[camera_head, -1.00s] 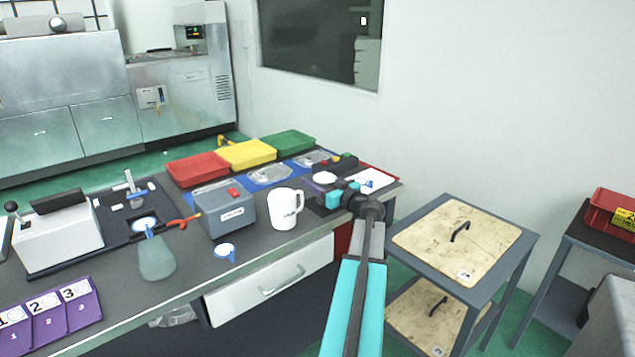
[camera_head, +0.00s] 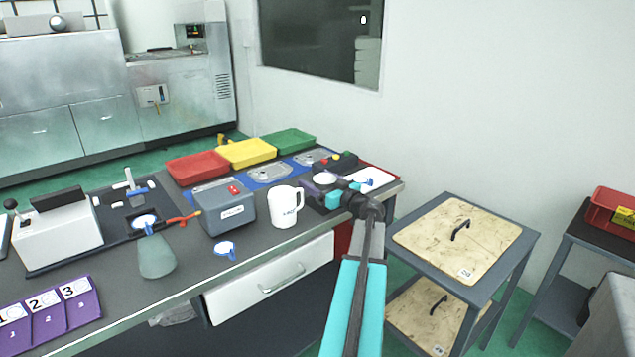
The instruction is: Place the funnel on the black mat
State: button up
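A small blue piece with a round white top, which looks like a funnel (camera_head: 224,249), lies on the dark worktop in front of the grey box. A similar blue and white piece (camera_head: 145,223) sits at the mouth of a greenish flask. I cannot tell for sure which one is the funnel. A black mat-like panel (camera_head: 167,203) lies at the left, under small tools. My gripper (camera_head: 325,193) is at the right end of the bench, beside a round pale disc with a purple edge. Its fingertips are too small and overlapped to read.
A white mug (camera_head: 285,207) and a grey box (camera_head: 226,207) stand mid-bench. Red (camera_head: 197,168), yellow (camera_head: 246,153) and green (camera_head: 288,143) trays line the back. Purple numbered cards (camera_head: 50,315) lie front left. A low cart (camera_head: 400,290) stands right of the bench.

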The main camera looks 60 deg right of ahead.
jog(key=shift+r+p, duration=0.2)
jog(key=shift+p, duration=0.1)
jog(key=b+v, duration=0.1)
jog(key=v, duration=1.1)
jog(key=shift+b, duration=0.4)
jog(key=shift+s+f, duration=0.1)
dwell(0.3)
